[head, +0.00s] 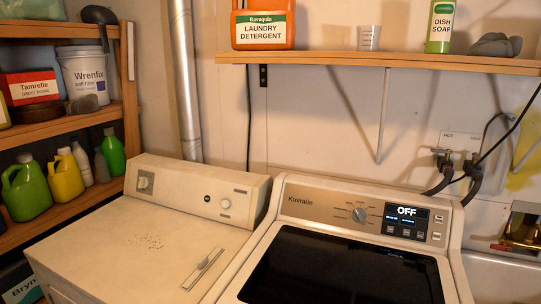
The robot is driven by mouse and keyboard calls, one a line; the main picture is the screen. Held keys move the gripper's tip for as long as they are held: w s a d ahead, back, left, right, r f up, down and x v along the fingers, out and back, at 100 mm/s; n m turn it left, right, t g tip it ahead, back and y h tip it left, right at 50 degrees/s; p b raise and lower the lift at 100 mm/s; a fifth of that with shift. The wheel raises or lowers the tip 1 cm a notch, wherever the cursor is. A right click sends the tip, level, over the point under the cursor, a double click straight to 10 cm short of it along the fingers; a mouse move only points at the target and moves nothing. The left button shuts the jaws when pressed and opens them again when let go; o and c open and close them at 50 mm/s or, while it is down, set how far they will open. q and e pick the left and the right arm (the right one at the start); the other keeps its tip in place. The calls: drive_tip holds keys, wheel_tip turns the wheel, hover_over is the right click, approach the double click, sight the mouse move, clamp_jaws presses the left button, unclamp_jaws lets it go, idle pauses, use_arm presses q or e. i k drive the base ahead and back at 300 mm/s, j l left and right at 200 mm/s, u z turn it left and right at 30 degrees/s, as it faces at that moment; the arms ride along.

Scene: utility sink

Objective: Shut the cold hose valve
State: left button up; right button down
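A pale washer outlet plate (458,138) is on the back wall, behind the right side of the right-hand machine. Its left label appears to read "HOT"; I cannot read a label on the right. Two hose valves are there: the left valve (444,160) under the "HOT" label and the right valve (472,170), which by position appears to be the cold one. Dark hoses curve down from both. The handles are too small to tell whether the valves are open or shut. Neither of my grippers is in view.
The Kuvralin machine (360,205), its display reading "OFF", stands below the valves. Another white machine (150,240) is at left. A wall shelf (350,60) with detergent is above. A dark cable (497,142) crosses near the right valve. A brass-coloured fixture (522,232) is at right.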

sight(476, 158)
drive_tip(key=z, duration=1.25)
drive_tip(key=i+l, duration=0.2)
drive_tip(key=l, duration=0.2)
drive_tip(key=i+l, duration=0.15)
drive_tip(key=l, duration=0.25)
drive_tip(key=i+l, duration=0.2)
drive_tip(key=l, duration=0.2)
drive_tip(key=i+l, duration=0.15)
drive_tip(key=l, duration=0.2)
drive_tip(key=i+l, duration=0.2)
drive_tip(key=l, duration=0.2)
drive_tip(key=i+l, duration=0.15)
drive_tip(key=l, duration=0.25)
drive_tip(key=i+l, duration=0.2)
drive_tip(key=l, duration=0.2)
drive_tip(key=i+l, duration=0.2)
drive_tip(key=l, duration=0.2)
